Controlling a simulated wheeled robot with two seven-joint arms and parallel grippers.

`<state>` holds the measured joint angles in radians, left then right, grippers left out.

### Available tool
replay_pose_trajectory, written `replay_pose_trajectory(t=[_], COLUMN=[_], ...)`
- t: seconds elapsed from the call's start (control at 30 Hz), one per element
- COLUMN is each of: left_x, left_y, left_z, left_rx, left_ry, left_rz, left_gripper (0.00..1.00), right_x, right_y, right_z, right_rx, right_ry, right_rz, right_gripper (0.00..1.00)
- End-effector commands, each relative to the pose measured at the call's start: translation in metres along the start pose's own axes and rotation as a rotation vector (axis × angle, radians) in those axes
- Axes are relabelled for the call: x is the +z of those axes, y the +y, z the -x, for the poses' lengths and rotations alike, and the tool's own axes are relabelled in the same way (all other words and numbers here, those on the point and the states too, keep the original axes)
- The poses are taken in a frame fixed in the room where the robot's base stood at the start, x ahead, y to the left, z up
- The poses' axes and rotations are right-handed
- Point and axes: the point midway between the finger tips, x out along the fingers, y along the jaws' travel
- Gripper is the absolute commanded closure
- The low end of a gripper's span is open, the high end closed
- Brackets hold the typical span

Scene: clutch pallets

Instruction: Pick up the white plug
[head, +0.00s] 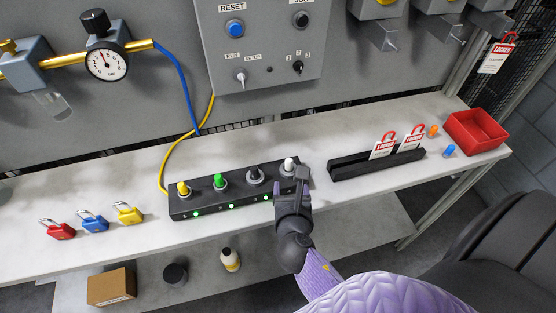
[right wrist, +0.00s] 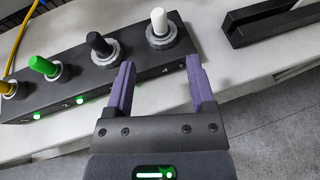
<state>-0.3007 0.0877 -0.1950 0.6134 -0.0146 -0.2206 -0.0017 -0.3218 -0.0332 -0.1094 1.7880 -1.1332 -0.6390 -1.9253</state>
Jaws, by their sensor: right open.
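The white plug (head: 289,164) stands upright in the right-most socket of a black connector box (head: 205,202) on the bench. In the right wrist view the white plug (right wrist: 159,22) rises from a grey ring, beyond the fingertips. Left of it in the box stand a black plug (head: 256,174), a green plug (head: 219,182) and a yellow plug (head: 183,189). My right gripper (head: 302,176) is at the box's right end, beside the white plug. Its purple fingers (right wrist: 158,78) are spread with nothing between them. My left gripper is not in view.
A black rack (head: 345,171) with red lockout tags stands to the right. A red bin (head: 478,131) and orange and blue plugs are beyond it. Red, blue and yellow padlocks (head: 93,222) lie at left. A control panel (head: 262,45) is above.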

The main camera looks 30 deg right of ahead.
Motion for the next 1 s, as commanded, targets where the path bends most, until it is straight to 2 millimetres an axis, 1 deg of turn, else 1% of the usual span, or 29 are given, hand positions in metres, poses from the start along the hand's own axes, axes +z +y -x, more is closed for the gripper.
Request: replay_pose_trajectory(t=[0.03, 0.1, 0.23, 0.4, 0.5, 0.7, 0.77, 0.8, 0.97, 1.0], left_x=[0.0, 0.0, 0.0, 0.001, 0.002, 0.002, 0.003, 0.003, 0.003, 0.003], left_y=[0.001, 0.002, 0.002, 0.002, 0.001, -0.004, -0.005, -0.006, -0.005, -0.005], left_z=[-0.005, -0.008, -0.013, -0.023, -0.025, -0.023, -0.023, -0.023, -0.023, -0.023], left_rx=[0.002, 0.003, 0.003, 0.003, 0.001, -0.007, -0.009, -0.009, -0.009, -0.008], left_ry=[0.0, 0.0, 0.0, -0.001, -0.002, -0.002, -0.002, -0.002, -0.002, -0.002], left_rz=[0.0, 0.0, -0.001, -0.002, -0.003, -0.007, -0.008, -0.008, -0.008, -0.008], left_gripper=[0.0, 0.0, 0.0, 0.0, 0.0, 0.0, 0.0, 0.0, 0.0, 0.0], right_x=[-0.001, -0.002, -0.001, 0.001, 0.002, 0.003, 0.003, 0.003, 0.003, 0.003], right_y=[0.0, 0.0, 0.0, 0.001, 0.001, 0.001, 0.001, 0.001, 0.001, 0.001], right_z=[-0.012, -0.025, -0.044, -0.079, -0.088, -0.088, -0.088, -0.087, -0.087, -0.087], right_rx=[-0.002, 0.0, 0.0, 0.0, 0.001, 0.002, 0.002, 0.002, 0.002, 0.002], right_ry=[-0.003, -0.002, 0.0, 0.001, 0.002, 0.003, 0.003, 0.003, 0.003, 0.003], right_rz=[0.003, 0.001, -0.001, -0.002, -0.003, -0.004, -0.004, -0.004, -0.004, -0.004], right_gripper=[0.3, 0.3, 0.3, 0.3, 0.3, 0.3, 0.42, 0.51, 0.85, 0.93])
